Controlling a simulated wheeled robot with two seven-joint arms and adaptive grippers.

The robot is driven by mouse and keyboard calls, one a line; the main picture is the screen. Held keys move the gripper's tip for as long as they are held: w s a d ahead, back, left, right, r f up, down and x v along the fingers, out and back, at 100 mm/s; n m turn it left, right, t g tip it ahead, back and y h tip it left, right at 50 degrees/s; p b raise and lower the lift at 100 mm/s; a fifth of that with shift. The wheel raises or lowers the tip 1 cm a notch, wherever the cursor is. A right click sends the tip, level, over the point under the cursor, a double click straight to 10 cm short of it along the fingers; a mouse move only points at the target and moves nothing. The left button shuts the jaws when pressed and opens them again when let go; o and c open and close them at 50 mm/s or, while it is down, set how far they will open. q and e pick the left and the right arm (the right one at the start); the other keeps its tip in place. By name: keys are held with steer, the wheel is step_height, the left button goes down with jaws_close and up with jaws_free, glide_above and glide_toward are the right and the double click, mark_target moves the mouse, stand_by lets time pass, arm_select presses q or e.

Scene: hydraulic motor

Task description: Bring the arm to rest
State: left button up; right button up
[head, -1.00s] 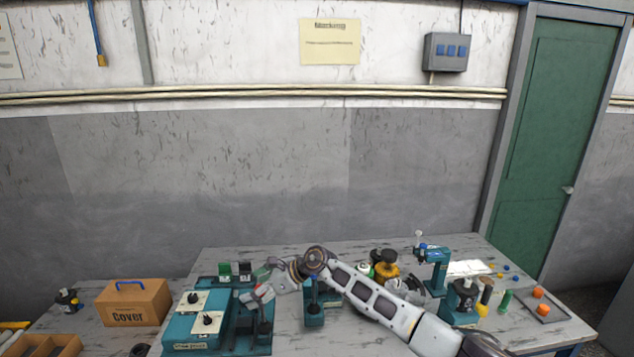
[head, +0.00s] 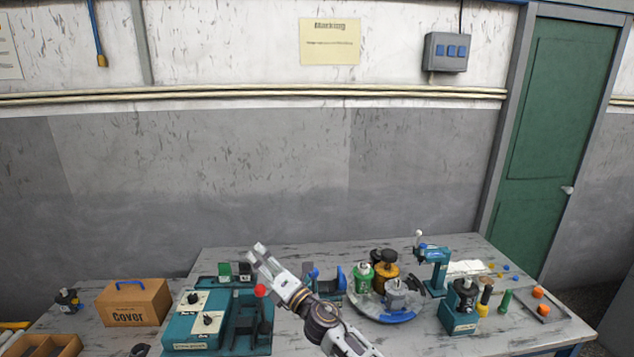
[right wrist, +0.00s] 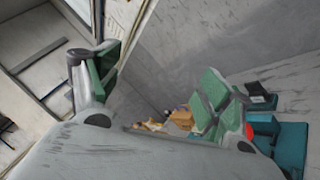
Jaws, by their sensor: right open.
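My right arm comes in from the bottom of the head view. Its gripper (head: 258,250) is raised above the table, over the back of the teal machine (head: 190,331) with white panels and black knobs. In the right wrist view the gripper (right wrist: 158,88) shows two fingers with green pads spread wide apart, with nothing between them. Part of the teal machine and its red knob show behind one finger there. My left gripper is not in view.
On the grey table (head: 420,338) stand a round tray (head: 385,318) with green and amber bottles, a teal press (head: 437,270), and a teal block with a motor-like part (head: 462,305). A cardboard "Cover" box (head: 135,303) stands left. Free table lies at the back middle.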

steer(key=s+d+f+m+h, duration=0.3)
steer(key=d+f+m+h, duration=0.4)
steer(key=d+m, duration=0.45)
steer(key=s+d+f+m+h, duration=0.3)
steer(key=d+f+m+h, duration=0.35)
steer(key=d+m, duration=0.55)
steer(key=s+d+f+m+g, duration=0.3)
steer(key=s+d+f, duration=0.1)
steer(key=s, duration=0.5)
steer(key=s+d+f+m+g+h, duration=0.1)
steer(key=s+d+f+m+g, duration=0.25)
steer(key=s, duration=0.65)
steer(key=s+d+f+m+g, duration=0.1)
steer(key=s+d+f+g, duration=0.25)
steer(key=s+d, duration=0.4)
steer(key=s+f+g+b, duration=0.1)
steer(key=s+f+b, duration=0.15)
steer(key=f, duration=1.65)
steer(key=s+f+g+b, duration=0.1)
steer(key=f+b, duration=0.2)
steer(key=f, duration=1.5)
steer(key=s+d+f+b, duration=0.2)
steer(key=s+f, duration=0.9)
steer(key=f, duration=0.1)
steer(key=s+d+f+b, duration=0.2)
steer(key=s+f, duration=0.9)
steer(key=f, duration=0.2)
steer(key=shift+d+f+g+h, duration=0.15)
steer(key=shift+f+g+h, duration=0.05)
steer(key=shift+g+h, duration=0.2)
